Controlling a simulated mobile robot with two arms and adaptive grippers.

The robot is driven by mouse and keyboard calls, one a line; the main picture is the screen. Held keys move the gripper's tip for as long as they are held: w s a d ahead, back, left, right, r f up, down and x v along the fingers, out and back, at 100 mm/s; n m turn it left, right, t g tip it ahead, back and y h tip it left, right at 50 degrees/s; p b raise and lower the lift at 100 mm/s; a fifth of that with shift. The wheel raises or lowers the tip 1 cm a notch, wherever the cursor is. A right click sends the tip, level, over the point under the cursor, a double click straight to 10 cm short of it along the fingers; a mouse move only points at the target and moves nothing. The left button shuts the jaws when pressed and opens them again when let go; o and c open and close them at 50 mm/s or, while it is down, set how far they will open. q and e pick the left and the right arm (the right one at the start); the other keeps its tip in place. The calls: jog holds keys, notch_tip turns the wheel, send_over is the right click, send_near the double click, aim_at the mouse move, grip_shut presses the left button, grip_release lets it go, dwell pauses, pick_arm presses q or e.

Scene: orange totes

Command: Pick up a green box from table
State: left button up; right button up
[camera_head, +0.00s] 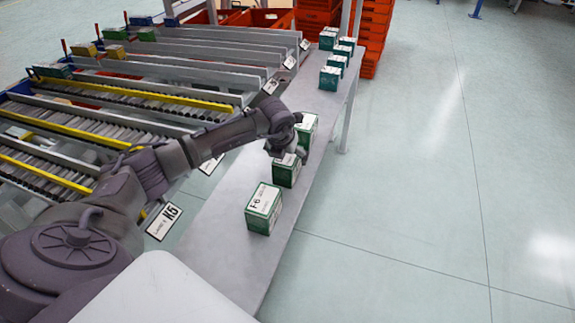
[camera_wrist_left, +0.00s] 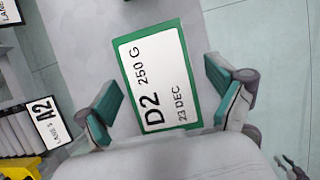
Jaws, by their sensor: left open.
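Green boxes with white labels stand on the narrow grey table (camera_head: 222,222). The nearest is the F-6 box (camera_head: 264,211); behind it are a second box (camera_head: 286,175) and a third box (camera_head: 308,124). My left gripper (camera_head: 293,150) is over the second and third boxes and partly hides them. In the left wrist view a green box labelled D2 (camera_wrist_left: 160,75) lies between the spread fingers of my left gripper (camera_wrist_left: 168,104), with its lower end close to them. I cannot tell which head-view box it is. My right gripper is not in view.
Several more green boxes (camera_head: 330,78) stand at the table's far end. Roller lanes (camera_head: 100,110) with yellow rails and label cards fill the left side. Orange totes (camera_head: 372,35) are stacked at the back. The floor on the right is clear.

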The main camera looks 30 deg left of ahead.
pick_arm(q)
jog(key=shift+f+b, duration=0.25)
jog(key=shift+b, duration=0.05)
dwell(0.4)
jog(key=c, duration=1.3)
